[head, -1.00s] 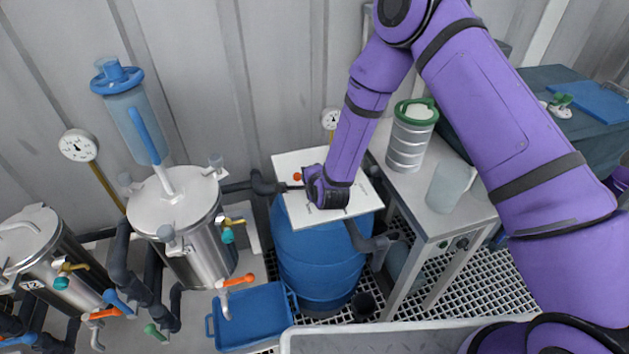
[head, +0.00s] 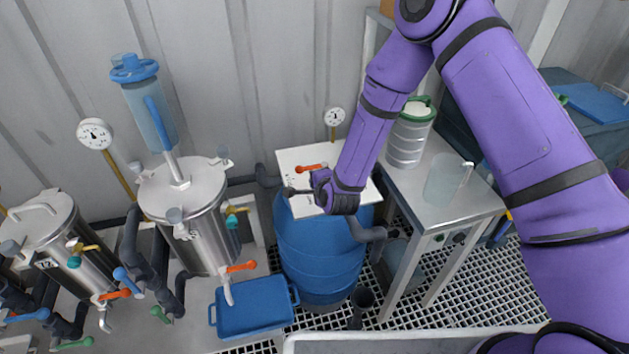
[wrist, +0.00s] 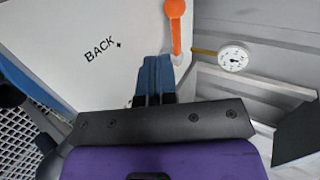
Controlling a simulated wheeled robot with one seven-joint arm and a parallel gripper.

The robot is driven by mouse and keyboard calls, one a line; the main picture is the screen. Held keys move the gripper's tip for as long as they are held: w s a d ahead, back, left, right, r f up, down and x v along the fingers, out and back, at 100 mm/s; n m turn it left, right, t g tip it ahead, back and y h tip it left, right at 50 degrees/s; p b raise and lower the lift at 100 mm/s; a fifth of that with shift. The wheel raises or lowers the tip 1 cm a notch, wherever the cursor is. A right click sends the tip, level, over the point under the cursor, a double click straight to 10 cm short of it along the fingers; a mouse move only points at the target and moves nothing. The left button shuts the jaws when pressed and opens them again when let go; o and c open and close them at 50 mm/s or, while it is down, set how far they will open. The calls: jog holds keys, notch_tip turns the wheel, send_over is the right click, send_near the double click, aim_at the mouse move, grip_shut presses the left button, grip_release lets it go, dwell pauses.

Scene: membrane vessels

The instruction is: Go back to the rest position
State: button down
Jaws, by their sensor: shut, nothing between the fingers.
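My gripper (head: 290,191) is at the end of my purple arm, over the white panel (head: 290,159) that lies on top of the blue barrel (head: 318,262). In the wrist view my gripper (wrist: 154,62) shows its two fingers pressed together with nothing between them. The panel in the wrist view (wrist: 60,45) bears the printed word "BACK". An orange lever handle (head: 311,167) is on the panel, just behind the fingers. It also shows in the wrist view (wrist: 175,18), close to the fingertips. I cannot tell whether the fingers touch the handle.
Steel vessels (head: 190,215) with valves and gauges stand at the left. A blue tray (head: 252,304) is at the front. A metal table (head: 455,190) at the right holds a steel canister (head: 408,140) and a clear jug (head: 443,180). Grey wall panels close the back.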

jog(key=v, duration=0.6)
jog(key=s+d+r+n+g+h, duration=0.1)
jog(key=d+r+n, duration=0.45)
jog(key=r, duration=0.85)
jog(key=s+d+r+n+g+h, duration=0.1)
jog(key=s+d+r+n+g, duration=0.15)
jog(key=d+r, duration=0.85)
jog(key=s+d+r+n, duration=0.2)
jog(key=s+d+r, duration=0.2)
jog(key=s, duration=0.4)
jog(key=s+d+r+n+g+h, duration=0.1)
jog(key=s+d+r, duration=0.3)
jog(key=s, duration=0.5)
jog(key=s+d+r+n+g+h, duration=0.1)
jog(key=s+d+r+n, duration=0.1)
jog(key=s+d+r, duration=0.2)
jog(key=s+r, duration=0.3)
jog(key=s, duration=0.1)
jog(key=shift+s+r+n, duration=0.25)
jog(key=shift+n, duration=0.15)
